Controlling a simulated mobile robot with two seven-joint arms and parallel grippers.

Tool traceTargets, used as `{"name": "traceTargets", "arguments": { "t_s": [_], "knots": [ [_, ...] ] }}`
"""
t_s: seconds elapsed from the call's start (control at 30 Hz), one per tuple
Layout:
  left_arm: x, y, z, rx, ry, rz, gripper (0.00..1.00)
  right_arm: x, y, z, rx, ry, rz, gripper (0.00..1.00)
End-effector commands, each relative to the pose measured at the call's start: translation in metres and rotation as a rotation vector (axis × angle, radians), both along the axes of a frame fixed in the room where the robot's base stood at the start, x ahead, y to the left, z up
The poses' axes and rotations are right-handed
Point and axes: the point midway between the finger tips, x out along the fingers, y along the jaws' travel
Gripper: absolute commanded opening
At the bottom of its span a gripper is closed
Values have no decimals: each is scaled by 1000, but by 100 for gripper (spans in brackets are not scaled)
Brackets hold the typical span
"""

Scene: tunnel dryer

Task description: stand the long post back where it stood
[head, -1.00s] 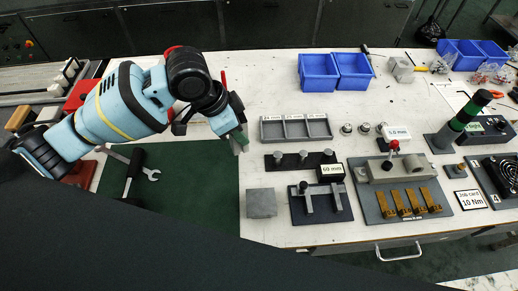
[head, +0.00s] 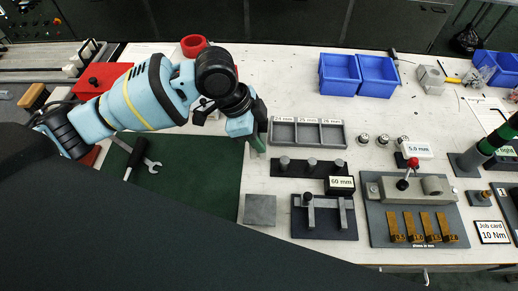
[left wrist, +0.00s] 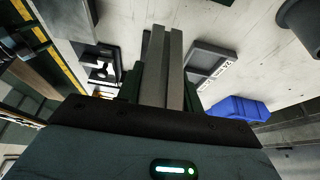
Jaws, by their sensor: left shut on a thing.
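My left gripper (head: 258,143) is shut on a long grey post (left wrist: 162,65). The post is a straight, square-edged bar and shows clearly between the dark green fingers in the left wrist view. In the head view the fingers hide most of it. The gripper is above the white bench, just left of a grey three-compartment tray (head: 307,146) and a dark plate with three short round posts (head: 299,171). My right gripper is not in view.
A grey block (head: 260,210) stands left of the black plate. A grey fixture (head: 412,190) with a red-knobbed lever and several brass pieces is to the right. Blue bins (head: 358,75) stand behind.

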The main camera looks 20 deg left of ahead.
Motion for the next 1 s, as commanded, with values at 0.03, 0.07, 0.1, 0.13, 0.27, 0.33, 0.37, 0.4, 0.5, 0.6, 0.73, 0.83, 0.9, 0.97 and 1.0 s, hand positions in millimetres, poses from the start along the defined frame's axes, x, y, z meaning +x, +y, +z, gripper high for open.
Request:
{"name": "traceTargets", "arguments": {
  "t_s": [0.03, 0.07, 0.1, 0.13, 0.27, 0.33, 0.37, 0.4, 0.5, 0.6, 0.73, 0.83, 0.9, 0.97, 1.0],
  "knots": [
    [0, 0, -5, 0, 1, 0, 9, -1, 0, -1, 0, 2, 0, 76],
    [0, 0, -6, 0, 1, -1, 9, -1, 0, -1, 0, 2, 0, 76],
    [0, 0, -7, 0, 0, -1, 9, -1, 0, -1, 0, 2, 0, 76],
    [0, 0, -6, -1, -2, -1, 9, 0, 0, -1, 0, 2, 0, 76],
    [0, 0, -10, -1, 0, 0, 9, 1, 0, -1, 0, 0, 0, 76],
    [0, 0, -18, 0, 0, 1, 9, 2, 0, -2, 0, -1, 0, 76],
    [0, 0, -22, 1, 2, 1, 9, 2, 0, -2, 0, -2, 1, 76],
    [0, 0, -29, 0, 2, 1, 9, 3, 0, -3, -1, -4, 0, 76],
    [-1, 0, -45, 1, 3, 0, 9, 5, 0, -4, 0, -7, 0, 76],
    [0, 0, -55, 0, 0, 0, 9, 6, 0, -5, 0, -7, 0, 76],
    [0, 0, -56, 0, -2, 0, 9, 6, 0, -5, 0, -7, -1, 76],
    [0, 0, -55, 0, -2, 0, 9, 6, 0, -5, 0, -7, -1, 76],
    [0, 0, -56, 0, -2, 0, 9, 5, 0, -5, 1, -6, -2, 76],
    [0, 0, -57, 0, -2, 1, 9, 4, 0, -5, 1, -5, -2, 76],
    [0, 0, -58, 0, -2, 1, 9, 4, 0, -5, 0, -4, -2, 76]
  ]
}}
